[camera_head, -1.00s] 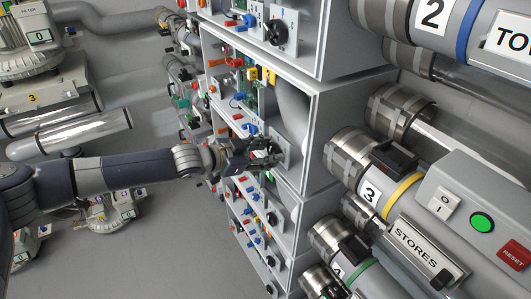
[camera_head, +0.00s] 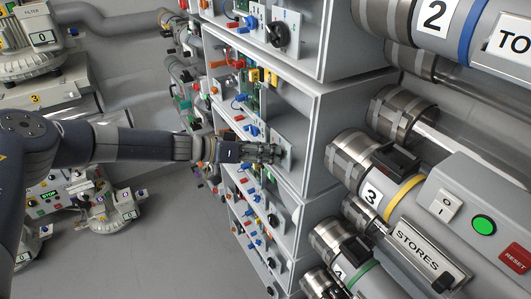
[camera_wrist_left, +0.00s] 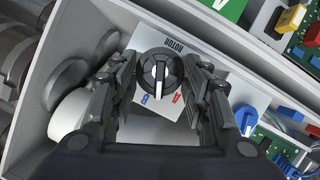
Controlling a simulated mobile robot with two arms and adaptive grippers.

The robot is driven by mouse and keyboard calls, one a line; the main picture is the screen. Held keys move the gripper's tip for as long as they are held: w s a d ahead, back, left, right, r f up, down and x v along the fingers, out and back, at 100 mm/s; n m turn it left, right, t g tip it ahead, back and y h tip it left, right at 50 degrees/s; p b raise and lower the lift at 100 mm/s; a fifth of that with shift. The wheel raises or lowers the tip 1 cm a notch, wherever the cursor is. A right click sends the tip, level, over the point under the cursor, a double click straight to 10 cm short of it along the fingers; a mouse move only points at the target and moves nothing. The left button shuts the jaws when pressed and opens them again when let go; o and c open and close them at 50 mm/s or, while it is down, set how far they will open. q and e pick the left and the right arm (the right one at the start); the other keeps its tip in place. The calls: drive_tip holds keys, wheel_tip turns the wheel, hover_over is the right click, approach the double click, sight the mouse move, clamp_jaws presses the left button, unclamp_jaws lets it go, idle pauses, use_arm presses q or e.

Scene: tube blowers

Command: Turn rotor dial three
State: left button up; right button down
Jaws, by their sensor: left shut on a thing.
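The rotor dial (camera_wrist_left: 159,72) is a round black knob with a pale pointer line. It sits on a white plate (camera_wrist_left: 196,57) marked ROTOR, with a blue B and a red A. In the wrist view the fingers of my left gripper (camera_wrist_left: 158,85) stand on both sides of the dial, shut on it. My right gripper is not in view.
A grey cabinet (camera_head: 318,105) with stacked compartments surrounds the gripper. Another black dial (camera_head: 278,34) is in the compartment above. Blue connectors (camera_wrist_left: 246,119) sit beside the plate. A large tube labelled 3 (camera_head: 371,195) and a STORES sign (camera_head: 417,247) stand to the right.

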use_arm(q)
drive_tip(key=shift+w+a+n+g+h+b, duration=0.1)
drive_tip(key=shift+w+n+g+h+b, duration=0.2)
drive_tip(key=shift+n+h, duration=0.7)
drive_tip(key=shift+w+a+n+g+h, duration=0.1)
drive_tip(key=shift+n+g+h, duration=0.3)
drive_tip(key=shift+n, duration=1.2)
drive_tip(key=o, duration=0.9)
drive_tip(key=shift+o, duration=1)
drive_tip(key=shift+f, duration=0.15)
drive_tip(key=v, duration=1.2)
